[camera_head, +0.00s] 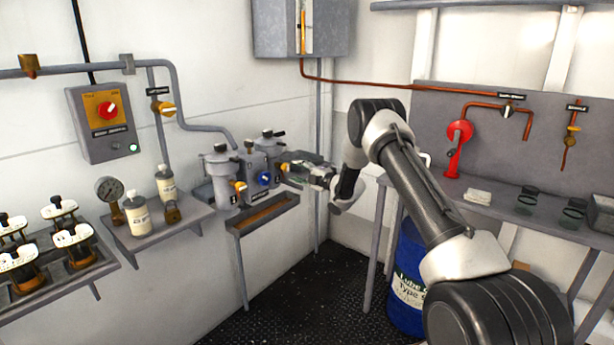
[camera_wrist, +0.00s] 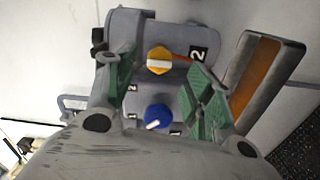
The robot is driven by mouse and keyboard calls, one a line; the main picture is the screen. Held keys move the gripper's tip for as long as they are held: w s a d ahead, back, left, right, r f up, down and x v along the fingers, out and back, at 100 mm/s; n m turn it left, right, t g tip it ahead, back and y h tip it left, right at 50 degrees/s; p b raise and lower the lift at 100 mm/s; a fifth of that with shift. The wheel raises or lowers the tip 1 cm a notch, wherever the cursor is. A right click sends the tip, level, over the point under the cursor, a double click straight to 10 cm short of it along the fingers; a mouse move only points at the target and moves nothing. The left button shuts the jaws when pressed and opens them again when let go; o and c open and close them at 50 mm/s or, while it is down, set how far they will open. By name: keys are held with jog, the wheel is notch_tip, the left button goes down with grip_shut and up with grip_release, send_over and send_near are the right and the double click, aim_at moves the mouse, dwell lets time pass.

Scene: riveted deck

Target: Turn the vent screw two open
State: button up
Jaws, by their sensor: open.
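Vent screw two is the yellow knob (camera_wrist: 159,60) beside a black label "2" in the wrist view; it has a pale bar lying across it. In the head view this knob (camera_head: 284,167) is on the right-hand grey housing, partly hidden by my gripper (camera_head: 293,170). My gripper is open, its green-padded fingers to either side of the knob in the wrist view. I cannot tell whether they touch it. A blue knob (camera_wrist: 158,117) with a white pointer sits below the yellow one in the wrist view, between the two housings in the head view (camera_head: 264,179).
Another yellow knob (camera_head: 240,187) is on the left-hand housing (camera_head: 221,172). A tray (camera_head: 236,228) with a brown bottom juts out below. A shelf with bottles (camera_head: 137,212) stands left; a blue drum (camera_head: 408,280) and workbench stand right. The floor between is clear.

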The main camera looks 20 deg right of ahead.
jog(key=v, duration=0.5)
jog(key=shift+s+d, duration=0.15)
jog(key=shift+s, duration=0.1)
